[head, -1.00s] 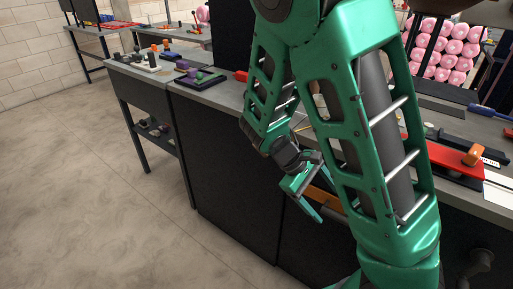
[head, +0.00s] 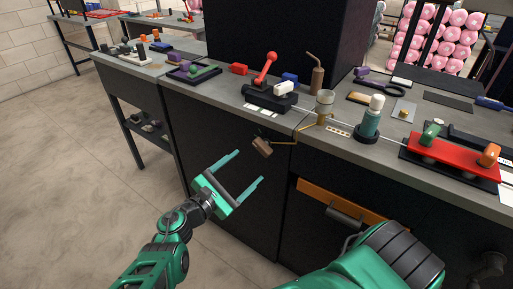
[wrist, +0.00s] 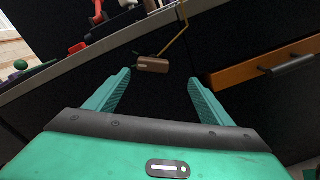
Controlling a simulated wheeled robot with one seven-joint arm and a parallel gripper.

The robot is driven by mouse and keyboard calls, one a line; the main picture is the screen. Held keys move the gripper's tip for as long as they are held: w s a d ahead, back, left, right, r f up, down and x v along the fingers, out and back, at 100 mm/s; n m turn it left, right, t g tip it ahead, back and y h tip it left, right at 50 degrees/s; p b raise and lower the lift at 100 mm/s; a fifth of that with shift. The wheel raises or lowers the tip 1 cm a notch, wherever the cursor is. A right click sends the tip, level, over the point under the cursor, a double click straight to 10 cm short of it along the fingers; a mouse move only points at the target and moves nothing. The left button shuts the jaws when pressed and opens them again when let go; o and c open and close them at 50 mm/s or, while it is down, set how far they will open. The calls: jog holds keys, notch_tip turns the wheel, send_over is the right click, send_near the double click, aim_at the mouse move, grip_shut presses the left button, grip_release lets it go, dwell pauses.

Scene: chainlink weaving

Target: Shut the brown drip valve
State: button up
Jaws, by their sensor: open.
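A brown block-shaped handle (head: 262,146), which looks like the drip valve, hangs just below the counter's front edge. A thin brass rod (head: 297,138) joins it to a small cup on a stand (head: 325,103). The handle also shows in the wrist view (wrist: 152,64), centred slightly beyond the fingertips and lying nearly level. My gripper (head: 250,166) is open and empty in front of the dark cabinet, fingers pointing at the handle. In the wrist view my gripper (wrist: 159,76) has its fingers apart, one to each side of the handle, touching nothing that I can see.
An orange drawer front with a dark handle (head: 345,214) is to the right below the counter. On the counter (head: 222,97) stand a red lever on a black base (head: 265,68), a teal bottle (head: 370,118) and a red panel (head: 455,155). Open floor lies at left.

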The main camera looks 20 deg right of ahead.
aim_at(260, 149)
jog(key=shift+n+t, duration=0.3)
jog(key=shift+t, duration=0.1)
jog(key=x, duration=1)
jog(key=shift+w+a+r, duration=0.2)
jog(key=shift+w+a, duration=0.05)
jog(key=shift+w, duration=0.15)
jog(key=c, duration=1)
jog(key=shift+c, duration=0.2)
